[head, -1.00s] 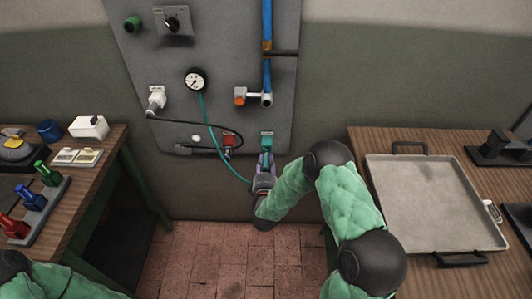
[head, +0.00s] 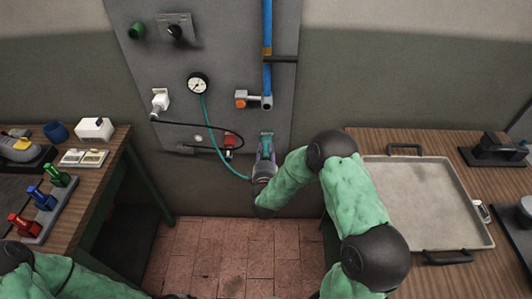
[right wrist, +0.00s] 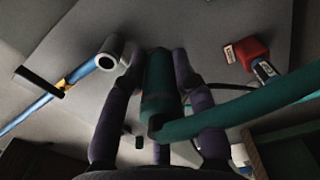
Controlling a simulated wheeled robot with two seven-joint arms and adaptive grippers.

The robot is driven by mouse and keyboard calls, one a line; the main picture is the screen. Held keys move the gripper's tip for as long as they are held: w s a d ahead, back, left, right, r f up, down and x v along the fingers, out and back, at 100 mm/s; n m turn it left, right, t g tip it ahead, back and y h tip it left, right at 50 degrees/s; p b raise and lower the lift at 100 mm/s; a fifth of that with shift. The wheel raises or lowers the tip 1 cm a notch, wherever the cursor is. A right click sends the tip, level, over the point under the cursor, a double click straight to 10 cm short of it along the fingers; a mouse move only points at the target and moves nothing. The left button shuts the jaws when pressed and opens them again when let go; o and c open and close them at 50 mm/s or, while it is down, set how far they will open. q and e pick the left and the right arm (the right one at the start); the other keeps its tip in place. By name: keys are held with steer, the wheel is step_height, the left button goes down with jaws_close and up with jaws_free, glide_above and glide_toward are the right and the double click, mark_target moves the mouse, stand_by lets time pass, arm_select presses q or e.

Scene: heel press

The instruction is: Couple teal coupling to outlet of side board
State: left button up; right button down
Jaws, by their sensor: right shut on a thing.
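The side board (head: 215,60) is a grey panel on the wall. My right gripper (head: 266,150) is at its lower right edge, with its purple fingers shut on the teal coupling (right wrist: 158,85). The teal hose (head: 208,120) runs from the pressure gauge down to the coupling and also crosses the right wrist view (right wrist: 235,110). The coupling points at the board, its far end close to the board's face. The outlet in front of it is hidden by the coupling and fingers, so I cannot tell whether they touch. My left gripper is out of view.
A red fitting (head: 229,141) with a black cable near it sits left of the gripper. A blue pipe (head: 267,50) with a grey elbow is above. Benches stand left and right; the right one bears a metal tray (head: 420,200).

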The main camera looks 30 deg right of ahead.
steer(key=shift+r+p, duration=4)
steer(key=shift+r, duration=1.7)
steer(key=shift+w+d, duration=0.1)
steer(key=shift+b+x, duration=0.75)
steer(key=shift+x, duration=1.6)
steer(key=shift+b+x, duration=0.6)
steer(key=shift+x, duration=0.85)
steer(key=c, duration=0.9)
jaws_free()
steer(key=shift+d, duration=0.1)
glide_above(266, 148)
steer(key=v, duration=0.4)
